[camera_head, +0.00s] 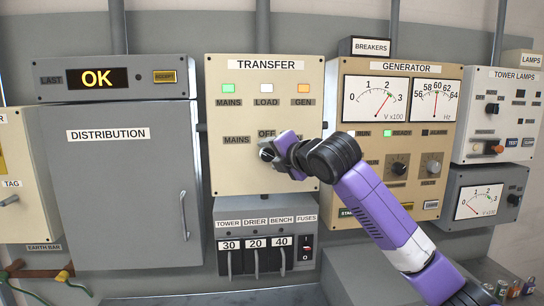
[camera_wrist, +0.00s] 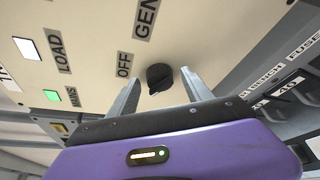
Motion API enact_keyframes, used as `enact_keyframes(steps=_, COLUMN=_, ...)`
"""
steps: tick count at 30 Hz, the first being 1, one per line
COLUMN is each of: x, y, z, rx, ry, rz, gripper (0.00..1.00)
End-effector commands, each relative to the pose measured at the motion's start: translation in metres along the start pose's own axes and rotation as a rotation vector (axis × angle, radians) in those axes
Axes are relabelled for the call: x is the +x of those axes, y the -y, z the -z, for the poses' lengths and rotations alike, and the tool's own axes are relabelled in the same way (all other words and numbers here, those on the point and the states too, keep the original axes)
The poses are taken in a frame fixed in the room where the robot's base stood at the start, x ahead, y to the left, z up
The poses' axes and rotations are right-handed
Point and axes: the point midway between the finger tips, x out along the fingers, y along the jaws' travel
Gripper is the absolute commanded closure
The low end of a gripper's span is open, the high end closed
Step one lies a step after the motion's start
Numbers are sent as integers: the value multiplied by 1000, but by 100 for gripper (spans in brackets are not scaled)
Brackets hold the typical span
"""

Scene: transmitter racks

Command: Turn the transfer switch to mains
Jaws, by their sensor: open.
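The cream transfer panel (camera_head: 225,165) stands in the middle of the head view, with a green MAINS lamp (camera_head: 228,88), a white LOAD lamp (camera_head: 267,88) and an orange GEN lamp (camera_head: 304,88). The switch labels MAINS and OFF show; my gripper (camera_head: 270,147) covers the GEN side and most or all of the switch. In the wrist view the black transfer switch knob (camera_wrist: 160,77) shows between the two fingers of my gripper (camera_wrist: 161,80). The fingers are apart, one on each side, with visible gaps to the knob. I cannot tell surely which label the knob points to.
The fuse box (camera_head: 265,215) lies just below the transfer panel. The generator panel (camera_head: 358,140) is close on the right, behind my arm. The grey distribution cabinet (camera_head: 110,190) with its handle stands on the left. Bare panel surface surrounds the knob.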

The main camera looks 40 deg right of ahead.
Motion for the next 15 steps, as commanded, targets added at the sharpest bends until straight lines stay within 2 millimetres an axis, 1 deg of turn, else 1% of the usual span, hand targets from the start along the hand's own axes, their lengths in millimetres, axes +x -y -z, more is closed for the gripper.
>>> enact_keyframes(steps=4, x=-13, y=1, z=0, rx=0, ry=2, rz=-3, gripper=42)
enact_keyframes(steps=12, x=-57, y=2, z=1, rx=0, ry=1, rz=-2, gripper=42)
enact_keyframes(steps=15, x=-68, y=1, z=0, rx=0, ry=1, rz=-1, gripper=42)
